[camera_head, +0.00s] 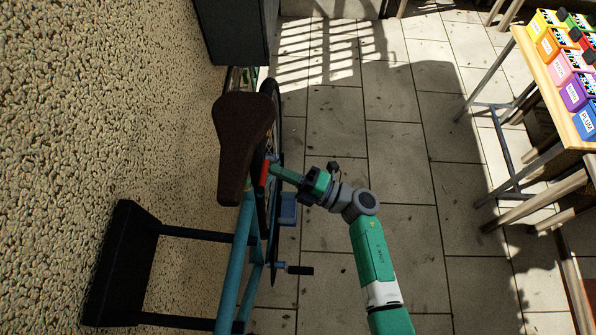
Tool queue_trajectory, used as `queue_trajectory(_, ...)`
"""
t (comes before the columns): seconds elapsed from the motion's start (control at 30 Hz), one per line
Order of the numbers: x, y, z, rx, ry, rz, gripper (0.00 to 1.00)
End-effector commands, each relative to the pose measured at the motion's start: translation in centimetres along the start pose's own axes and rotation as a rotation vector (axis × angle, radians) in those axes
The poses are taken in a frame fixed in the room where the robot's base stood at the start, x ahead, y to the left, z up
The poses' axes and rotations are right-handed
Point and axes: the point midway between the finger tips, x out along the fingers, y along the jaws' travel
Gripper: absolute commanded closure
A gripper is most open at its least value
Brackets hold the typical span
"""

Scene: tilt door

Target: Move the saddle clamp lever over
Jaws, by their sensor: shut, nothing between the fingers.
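A bicycle with a brown saddle (243,122) and a teal frame (234,265) stands beside the rough wall. The saddle clamp lever (264,174) looks like a small red piece just below and right of the saddle. My gripper (274,168) comes in from the right, with its tips right beside the red lever. It is shut with nothing held. I cannot tell whether the tips touch the lever. The clamp itself is mostly hidden by the saddle and my gripper.
A black stand (120,265) with dark bars holds the bicycle at lower left. A pedal (300,270) sticks out to the right. A dark box (236,30) is at the top. A wooden table (548,75) with coloured boxes stands at right. The tiled floor (400,165) between is clear.

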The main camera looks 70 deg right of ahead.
Motion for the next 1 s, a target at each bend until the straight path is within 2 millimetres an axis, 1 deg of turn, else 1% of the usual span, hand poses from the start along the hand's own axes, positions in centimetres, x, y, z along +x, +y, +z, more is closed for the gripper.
queue_trajectory(0.07, 0.0, 0.0, -0.1, 0.0, 0.004, 0.001, 1.0)
queue_trajectory(0.17, -1.1, -0.2, 0.2, -0.001, 0.003, 0.001, 1.0)
queue_trajectory(0.27, -3.4, -0.6, 0.7, 0.001, 0.005, -0.001, 1.0)
queue_trajectory(0.4, -7.2, -0.3, 1.7, 0.001, 0.005, -0.001, 1.0)
queue_trajectory(0.5, -9.6, -0.3, 2.4, 0.001, 0.006, 0.0, 1.0)
queue_trajectory(0.6, -11.5, -0.3, 2.8, 0.001, 0.007, -0.001, 1.0)
queue_trajectory(0.7, -12.7, -0.3, 3.1, 0.002, 0.007, 0.0, 1.0)
queue_trajectory(0.8, -13.3, -0.2, 3.2, 0.002, 0.009, 0.0, 1.0)
queue_trajectory(1.0, -13.4, -0.2, 3.2, 0.002, 0.009, 0.0, 1.0)
